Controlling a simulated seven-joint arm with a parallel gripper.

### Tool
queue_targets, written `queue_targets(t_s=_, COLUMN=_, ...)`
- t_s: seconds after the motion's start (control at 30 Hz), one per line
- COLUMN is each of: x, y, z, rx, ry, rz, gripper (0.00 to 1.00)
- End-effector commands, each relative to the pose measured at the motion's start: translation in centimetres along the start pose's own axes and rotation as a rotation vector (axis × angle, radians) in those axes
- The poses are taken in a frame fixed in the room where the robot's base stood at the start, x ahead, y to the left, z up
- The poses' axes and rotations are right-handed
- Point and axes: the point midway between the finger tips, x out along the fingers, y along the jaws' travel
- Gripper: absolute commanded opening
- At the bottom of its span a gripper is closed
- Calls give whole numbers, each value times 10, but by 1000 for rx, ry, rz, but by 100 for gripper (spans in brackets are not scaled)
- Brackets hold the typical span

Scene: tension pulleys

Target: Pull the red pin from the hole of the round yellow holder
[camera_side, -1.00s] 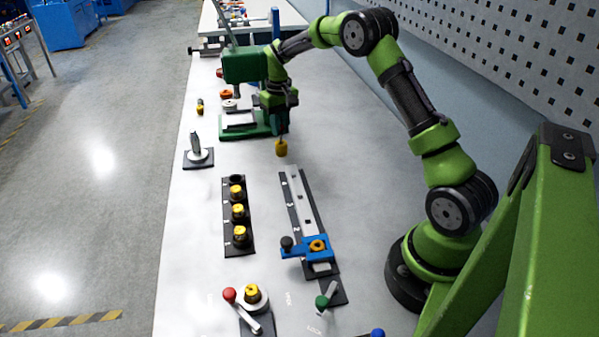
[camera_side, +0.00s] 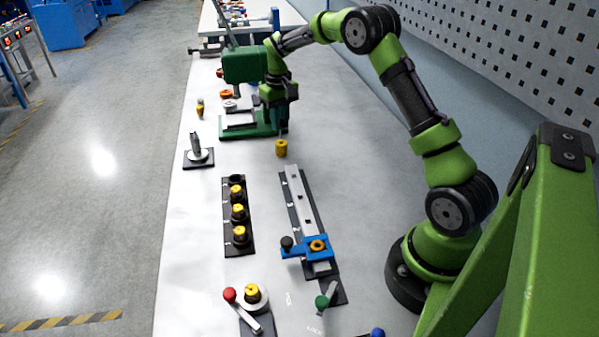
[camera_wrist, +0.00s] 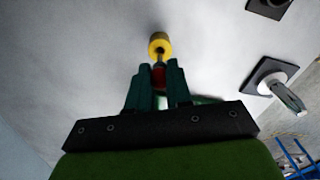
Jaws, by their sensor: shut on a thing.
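The round yellow holder (camera_side: 281,149) is a small yellow cylinder right below my gripper in the side view. In the wrist view the yellow holder (camera_wrist: 159,44) shows its ring-shaped end and dark hole towards me. My gripper (camera_wrist: 158,75) is shut on the red pin (camera_wrist: 158,79), whose red part sits between the two dark green fingers. A grey shank reaches from the red part to the holder's hole; I cannot tell how deep its tip sits. In the side view my gripper (camera_side: 281,128) is small and its fingers are hard to make out.
A green press (camera_side: 245,68) stands just behind my gripper. A black rack (camera_side: 238,216) with several yellow parts and a rail with a blue clamp (camera_side: 305,247) lie in front. A black-based post (camera_side: 197,155) stands to the left. Bare white table surrounds the holder.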

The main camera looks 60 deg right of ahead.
Motion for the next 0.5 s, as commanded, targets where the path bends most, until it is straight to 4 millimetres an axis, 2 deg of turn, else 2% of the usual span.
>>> queue_targets(t_s=0.27, x=-1, y=0, z=0, rx=-1, ry=1, rz=0, gripper=0)
queue_targets(t_s=0.5, x=-18, y=0, z=-1, rx=-2, ry=4, rz=1, gripper=0)
